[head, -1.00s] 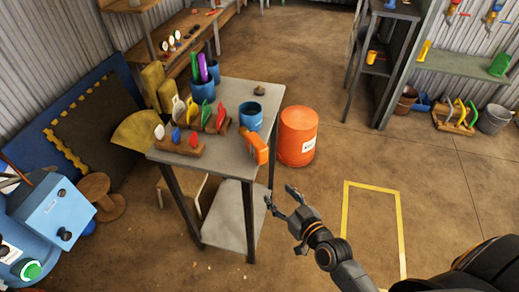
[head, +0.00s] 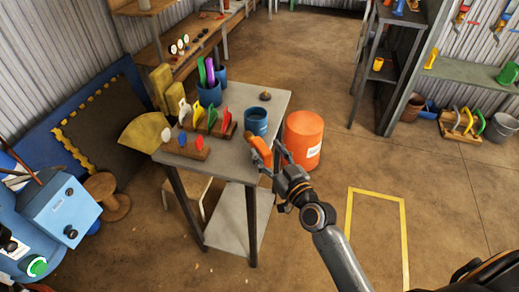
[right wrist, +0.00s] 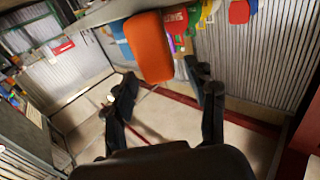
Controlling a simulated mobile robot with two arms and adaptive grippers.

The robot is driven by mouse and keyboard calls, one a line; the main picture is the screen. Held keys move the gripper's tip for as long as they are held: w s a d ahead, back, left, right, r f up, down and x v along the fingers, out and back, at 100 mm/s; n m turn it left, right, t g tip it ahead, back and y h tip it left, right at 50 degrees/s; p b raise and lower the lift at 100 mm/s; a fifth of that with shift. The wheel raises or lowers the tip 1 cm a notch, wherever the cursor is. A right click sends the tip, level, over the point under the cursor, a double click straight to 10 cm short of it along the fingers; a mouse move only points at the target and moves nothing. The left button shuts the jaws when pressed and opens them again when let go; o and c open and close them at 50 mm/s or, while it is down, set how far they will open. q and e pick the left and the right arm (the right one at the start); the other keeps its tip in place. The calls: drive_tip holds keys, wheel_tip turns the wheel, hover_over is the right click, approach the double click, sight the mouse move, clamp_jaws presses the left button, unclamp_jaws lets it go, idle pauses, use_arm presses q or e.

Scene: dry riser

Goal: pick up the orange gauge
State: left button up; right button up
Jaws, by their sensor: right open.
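The orange gauge (head: 260,147) sits at the right edge of the grey table and appears to stick out past it. In the right wrist view the orange gauge (right wrist: 149,45) lies ahead of the fingertips, roughly between their lines. My right gripper (head: 272,161) is open, just beside the gauge at the table's right edge, and partly covers it. The right wrist view shows its two fingers (right wrist: 160,80) apart with nothing between them; I cannot tell whether a finger touches the gauge. My left gripper is out of view.
The grey table (head: 235,155) also holds a blue cup (head: 255,121) behind the gauge and wooden racks (head: 186,146) with coloured pieces to its left. An orange bucket (head: 303,141) stands on the floor close right of the table. The floor in front is clear.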

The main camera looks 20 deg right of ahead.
sight(260, 143)
drive_tip(key=x, duration=0.4)
drive_tip(key=shift+w+a+f, duration=0.2)
drive_tip(key=shift+w+f, duration=0.1)
drive_tip(key=shift+c, duration=0.2)
drive_tip(key=shift+r, duration=0.1)
clamp_jaws()
